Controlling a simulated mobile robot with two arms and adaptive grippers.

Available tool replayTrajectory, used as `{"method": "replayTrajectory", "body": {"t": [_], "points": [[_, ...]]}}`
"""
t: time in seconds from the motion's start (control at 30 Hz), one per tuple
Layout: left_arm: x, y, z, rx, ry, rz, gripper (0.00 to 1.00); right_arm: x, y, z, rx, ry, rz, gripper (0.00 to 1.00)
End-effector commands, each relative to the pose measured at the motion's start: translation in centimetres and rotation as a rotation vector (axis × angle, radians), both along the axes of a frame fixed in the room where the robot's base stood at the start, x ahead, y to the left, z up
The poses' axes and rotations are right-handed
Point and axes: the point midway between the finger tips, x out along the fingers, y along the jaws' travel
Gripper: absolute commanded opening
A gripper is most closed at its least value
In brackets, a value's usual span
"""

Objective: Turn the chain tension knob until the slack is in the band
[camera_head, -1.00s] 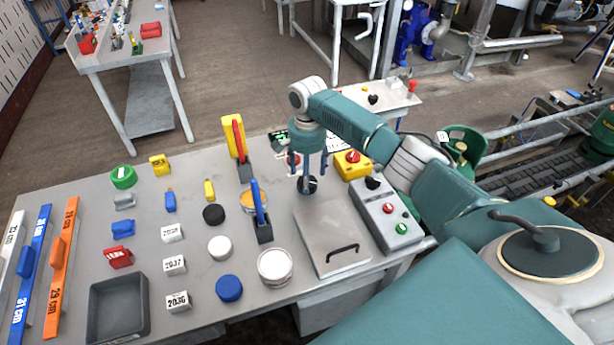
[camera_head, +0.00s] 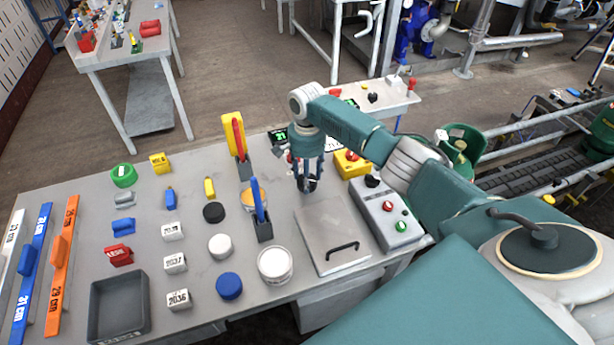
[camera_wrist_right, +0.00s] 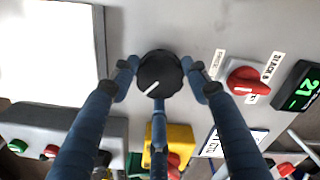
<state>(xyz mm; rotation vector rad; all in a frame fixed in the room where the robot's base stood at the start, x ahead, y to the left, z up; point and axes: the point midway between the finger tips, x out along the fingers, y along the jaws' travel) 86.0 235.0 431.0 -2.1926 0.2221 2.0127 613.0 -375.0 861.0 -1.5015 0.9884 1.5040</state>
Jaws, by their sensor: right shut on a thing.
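A round black knob (camera_wrist_right: 159,74) with a white pointer line stands on the grey table, in the middle of the right wrist view. Its pointer line aims to the lower left. My right gripper (camera_head: 307,184) is shut on this knob, with blue fingers at its left, right and lower side. In the head view the fingers mostly hide the knob. A red knob (camera_wrist_right: 247,80) with small white labels sits to its right in the wrist view. Beside that, a dark display (camera_wrist_right: 301,90) shows green digits that look like 21. My left gripper is not in view.
A steel plate with a black handle (camera_head: 333,235) lies in front of the gripper. A grey button box (camera_head: 388,212) and a yellow box with a red button (camera_head: 352,164) stand to the right. Red and blue upright pieces and several small parts fill the table's left.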

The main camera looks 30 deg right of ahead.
Motion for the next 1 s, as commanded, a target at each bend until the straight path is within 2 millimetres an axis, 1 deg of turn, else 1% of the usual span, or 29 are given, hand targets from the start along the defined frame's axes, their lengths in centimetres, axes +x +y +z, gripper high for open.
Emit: {"method": "replayTrajectory", "body": {"t": [0.17,0.37,0.7,1.0], "points": [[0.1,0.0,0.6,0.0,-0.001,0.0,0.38,0.0,-0.1,0.2,-0.001,0.0,0.058,0.2],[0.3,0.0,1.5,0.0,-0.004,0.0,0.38,0.0,-0.1,0.3,-0.001,-0.001,0.193,0.2],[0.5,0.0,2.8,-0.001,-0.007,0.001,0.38,0.1,-0.1,0.3,-0.001,-0.002,0.51,0.2],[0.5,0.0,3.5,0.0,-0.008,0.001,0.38,0.2,-0.1,0.3,-0.002,-0.004,0.795,0.2]]}}
